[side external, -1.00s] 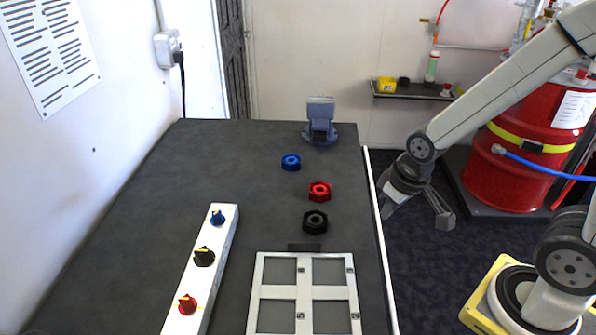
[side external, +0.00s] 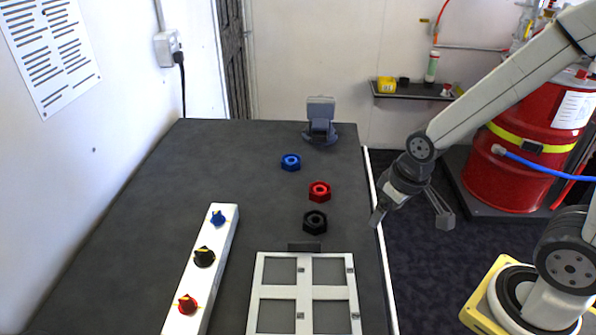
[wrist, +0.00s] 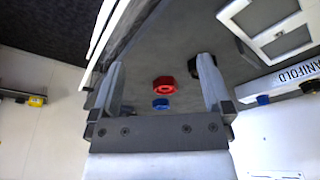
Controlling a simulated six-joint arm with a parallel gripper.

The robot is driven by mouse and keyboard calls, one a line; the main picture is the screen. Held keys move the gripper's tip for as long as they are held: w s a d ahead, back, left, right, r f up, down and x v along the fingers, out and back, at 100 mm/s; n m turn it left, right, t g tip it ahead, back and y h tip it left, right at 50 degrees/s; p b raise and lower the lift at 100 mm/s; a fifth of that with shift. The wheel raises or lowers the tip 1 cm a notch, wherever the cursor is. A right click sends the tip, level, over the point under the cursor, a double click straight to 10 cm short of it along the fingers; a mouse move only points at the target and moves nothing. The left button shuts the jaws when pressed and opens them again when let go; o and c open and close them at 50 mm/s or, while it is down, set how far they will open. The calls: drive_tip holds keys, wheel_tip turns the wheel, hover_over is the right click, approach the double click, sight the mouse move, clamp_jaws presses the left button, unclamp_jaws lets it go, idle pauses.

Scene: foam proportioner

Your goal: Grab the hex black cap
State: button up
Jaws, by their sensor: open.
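The hex black cap (side external: 315,222) lies flat on the dark table, in front of the hex red cap (side external: 319,191) and the hex blue cap (side external: 290,162). My gripper (side external: 409,220) is open and empty at the table's right edge, to the right of the black cap and apart from it. In the wrist view the black cap (wrist: 194,66) is partly hidden behind the right finger. The red cap (wrist: 164,83) and blue cap (wrist: 160,103) show between the fingers.
A white four-pane frame (side external: 305,290) lies in front of the black cap. A white manifold bar (side external: 208,262) with blue, black and red knobs stands to the left. A grey device (side external: 320,120) stands at the back. A white rail (side external: 381,235) runs along the right edge.

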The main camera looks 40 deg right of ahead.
sight(313, 221)
drive_tip(key=w+f+m+g+y, duration=0.1)
drive_tip(key=m+y, duration=0.2)
drive_tip(key=m, duration=0.2)
drive_tip(key=w+a+f+m+g+y, duration=0.1)
drive_tip(key=f+m+y, duration=0.1)
drive_tip(key=m, duration=0.3)
drive_tip(key=w+f+m+g+y, duration=0.1)
drive_tip(key=w+m+y, duration=0.1)
drive_tip(key=m, duration=0.3)
drive_tip(key=shift+a+f+y, duration=0.25)
drive_tip(key=shift+f+y, duration=0.1)
drive_tip(key=shift+y, duration=0.55)
drive_tip(key=w+m+t+y, duration=0.1)
drive_tip(key=w+d+m+t+y, duration=0.1)
drive_tip(key=w+m, duration=0.1)
drive_tip(key=w+m+t+y, duration=0.1)
drive_tip(key=w+m, duration=0.1)
drive_tip(key=shift+w+d+y, duration=0.2)
drive_tip(key=shift+d+y, duration=0.1)
drive_tip(key=shift+w+d+m+t+y, duration=0.35)
drive_tip(key=shift+w+m+t, duration=0.25)
drive_tip(key=shift+m+t, duration=0.15)
drive_tip(key=shift+x, duration=1.35)
drive_tip(key=shift+a, duration=0.1)
drive_tip(key=shift+x, duration=2.5)
